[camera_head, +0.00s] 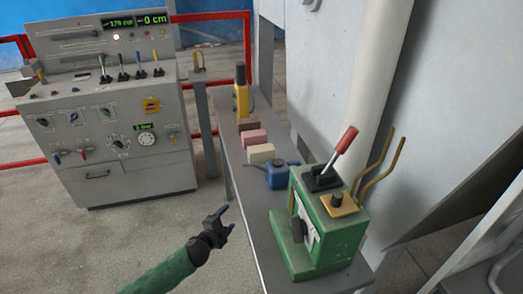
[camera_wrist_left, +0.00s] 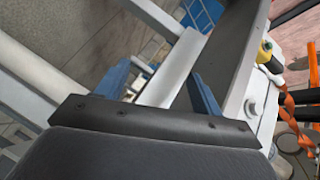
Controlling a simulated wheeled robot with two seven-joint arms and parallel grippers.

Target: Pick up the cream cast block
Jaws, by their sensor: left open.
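The cream cast block (camera_head: 261,153) sits on the narrow grey bench (camera_head: 243,190) in the head view, nearest of a row of blocks. My left gripper (camera_head: 224,220) is open and empty, over the floor just left of the bench. It is apart from the cream block, nearer to the camera and lower in the picture. In the left wrist view, the two blue fingers (camera_wrist_left: 160,88) stand apart with nothing held between them. I cannot make out the cream block in that view. My right gripper is not in view.
A pink block (camera_head: 254,138) and a brown block (camera_head: 249,125) stand behind the cream one. A yellow tool (camera_head: 241,95) is at the far end. A control console (camera_head: 110,130) is at left.

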